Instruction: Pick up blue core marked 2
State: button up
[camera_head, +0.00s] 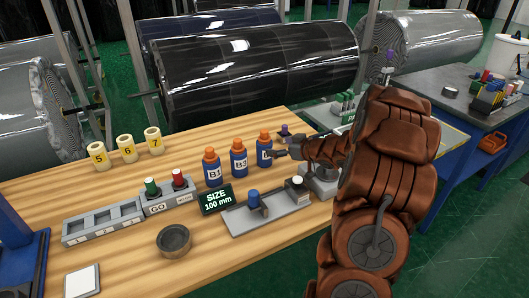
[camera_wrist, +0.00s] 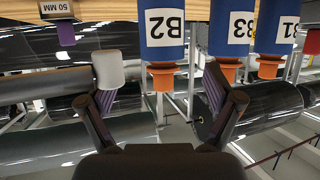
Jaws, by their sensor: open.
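The blue core marked B2 (camera_wrist: 163,25) has an orange end and appears inverted in the wrist view, centred ahead of my gripper (camera_wrist: 160,92). My gripper's two dark fingers are spread on either side of the line to B2, with nothing between them. In the head view, the rightmost blue core (camera_head: 263,154) stands upright on the wooden table, its label partly hidden by my gripper (camera_head: 281,145). My gripper is close to its right side; I cannot tell whether they touch.
Blue cores B3 (camera_head: 238,160) and B1 (camera_head: 213,172) stand in a row left of it. A grey tray (camera_head: 290,222) and a "SIZE 100 mm" sign (camera_head: 217,200) sit in front. Yellow cores (camera_head: 126,150) stand at the left. Large wrapped rolls (camera_head: 255,75) lie behind the table.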

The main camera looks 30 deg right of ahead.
aim_at(264, 145)
jog(key=shift+p+x, duration=0.85)
jog(key=shift+x, duration=2.35)
jog(key=shift+w+a+f, duration=0.3)
jog(key=shift+w+f, duration=0.05)
jog(key=shift+w, duration=0.2)
jog(key=shift+c, duration=0.2)
jog(key=c, duration=1.3)
